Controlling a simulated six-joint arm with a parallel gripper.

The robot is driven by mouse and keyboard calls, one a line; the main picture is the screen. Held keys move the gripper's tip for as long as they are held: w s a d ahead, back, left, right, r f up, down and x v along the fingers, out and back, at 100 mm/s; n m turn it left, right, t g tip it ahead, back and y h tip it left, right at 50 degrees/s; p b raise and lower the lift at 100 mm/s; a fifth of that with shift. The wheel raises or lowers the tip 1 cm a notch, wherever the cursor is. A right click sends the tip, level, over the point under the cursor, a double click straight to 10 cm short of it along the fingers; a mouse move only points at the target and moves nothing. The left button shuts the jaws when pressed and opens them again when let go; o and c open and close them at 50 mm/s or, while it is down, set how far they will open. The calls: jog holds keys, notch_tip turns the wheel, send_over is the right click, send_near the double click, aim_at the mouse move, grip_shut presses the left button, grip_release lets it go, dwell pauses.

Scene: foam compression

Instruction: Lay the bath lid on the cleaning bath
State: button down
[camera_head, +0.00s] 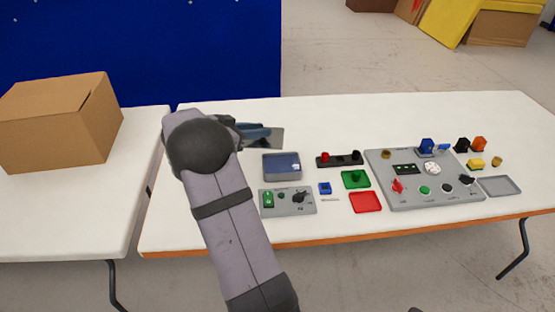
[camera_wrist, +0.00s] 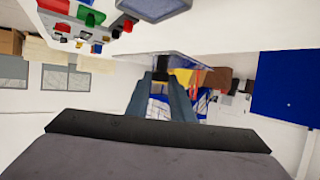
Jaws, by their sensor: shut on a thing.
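The cleaning bath (camera_head: 281,177) is a grey open box with a blue inside, standing on the white table in the head view. A grey box seen at the top of the wrist view (camera_wrist: 153,9) looks like it. My gripper (camera_head: 262,133) is behind and a little left of the bath, apart from it. It is shut on a thin grey plate, the bath lid (camera_head: 268,142), which also shows edge-on at the fingertips in the wrist view (camera_wrist: 190,65). The lid seems held above the table; its height is hard to tell. My arm hides part of the gripper.
A grey panel with a green switch (camera_head: 290,211) lies in front of the bath. To the right are a black bar with red knob (camera_head: 340,159), green tray (camera_head: 356,187), red tray (camera_head: 366,202) and large control board (camera_head: 425,195). A cardboard box (camera_head: 55,130) stands far left.

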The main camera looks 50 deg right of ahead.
aim_at(278, 139)
jog(key=s+d+r, duration=0.4)
jog(key=s+d, duration=0.1)
jog(key=s, duration=0.3)
jog(key=shift+w+a+f+n+t+p, duration=0.25)
jog(key=shift+w+f+n+t, duration=0.3)
jog(key=shift+w+f, duration=0.4)
jog(key=shift+w+a+f+n+t+p, duration=0.1)
jog(key=shift+w+a+f+n+t, duration=0.15)
jog(key=shift+w+f+n+t, duration=0.4)
jog(key=shift+w+f+b, duration=0.2)
jog(key=shift+f+b, duration=0.45)
jog(key=shift+f, duration=4.55)
jog(key=shift+f, duration=0.1)
jog(key=shift+f, duration=0.25)
jog(key=c, duration=1.6)
grip_release()
jog(key=shift+o, duration=0.2)
jog(key=shift+r, duration=0.1)
